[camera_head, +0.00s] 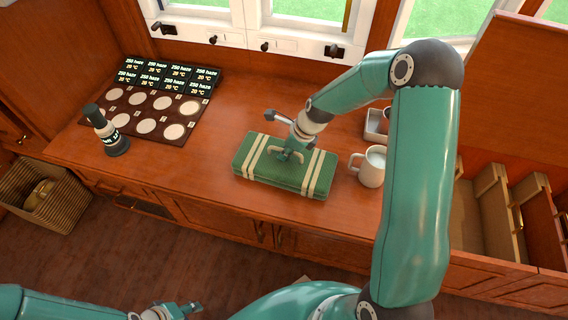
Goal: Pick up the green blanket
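The green blanket (252,172) is a folded, flat green bundle with pairs of cream stripes and a pale handle-like loop on top. It lies on the wooden counter, near its front edge. My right gripper (287,157) comes down from above at the loop in the middle of the blanket. Its fingertips are small and partly merge with the green, so I cannot tell whether they are closed on the loop. My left gripper (184,308) is low at the bottom edge, in front of the counter and away from the blanket. Its finger opening is unclear.
A white mug (370,168) stands close to the blanket's right end. A wicker basket (55,205) is on the floor. Wooden dividers (495,215) are at the right.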

